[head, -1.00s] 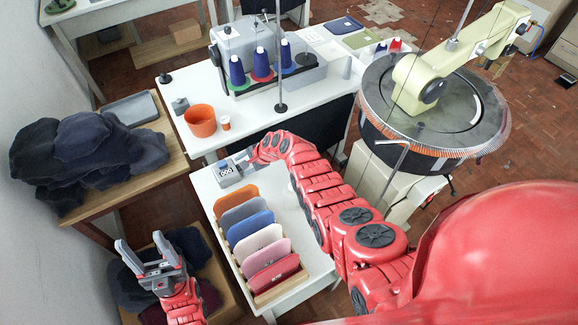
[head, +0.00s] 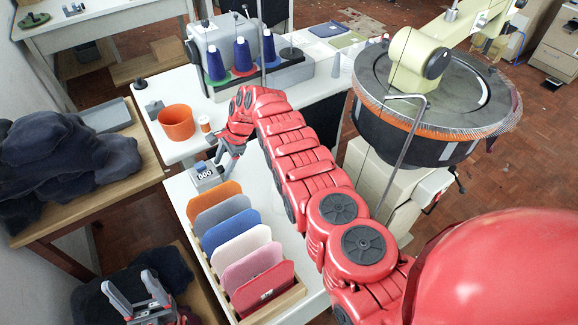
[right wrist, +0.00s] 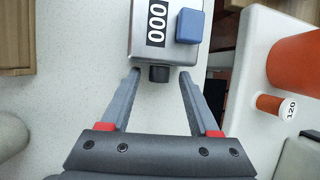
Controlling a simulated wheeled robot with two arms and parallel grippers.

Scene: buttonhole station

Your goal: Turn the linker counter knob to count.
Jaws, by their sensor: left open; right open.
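The linker counter (head: 205,174) is a small grey box on the white table in the head view. In the right wrist view the counter (right wrist: 170,52) shows "000" and a blue button (right wrist: 193,25). Its short black knob (right wrist: 159,74) sticks out from the side facing my right gripper. My right gripper (right wrist: 159,80) is open, with one fingertip on each side of the knob and gaps between. I cannot tell whether the fingertips are level with it in depth. My left gripper (head: 128,288) is open and empty at the lower left, over dark cloth.
A rack of coloured panels (head: 232,245) stands just in front of the counter. An orange cup (head: 177,123) and a small orange-and-white spool (head: 205,124) are behind it. The round linking machine (head: 435,125) stands at the right.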

